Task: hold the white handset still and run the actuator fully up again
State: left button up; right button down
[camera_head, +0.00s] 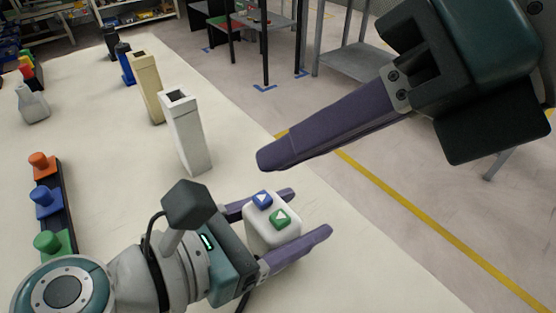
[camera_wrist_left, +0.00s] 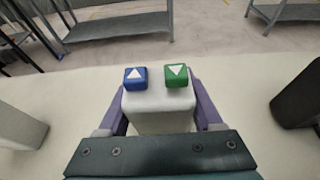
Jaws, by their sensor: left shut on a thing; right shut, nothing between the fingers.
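The white handset (camera_head: 270,239) stands upright between the purple fingers of my left gripper (camera_head: 312,212), which is shut on its sides. It also shows in the left wrist view (camera_wrist_left: 160,105). On its top are a blue button (camera_head: 262,199) and a green button (camera_head: 280,219), with white triangles. In the wrist view the blue one's triangle (camera_wrist_left: 136,77) points up and the green one's (camera_wrist_left: 176,75) points down. My right gripper (camera_head: 265,160) is shut and empty, its fingertips apart from the buttons. I cannot tell which thing is the actuator.
A white column (camera_head: 187,135), a cream column (camera_head: 147,88), a blue one (camera_head: 126,64) and a black one (camera_head: 111,44) stand in a row on the pale table (camera_head: 95,110). A strip with orange, blue and green knobs (camera_head: 46,203) lies left.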

pick_arm(q)
jog(key=o, duration=1.5)
jog(key=shift+o, duration=0.2)
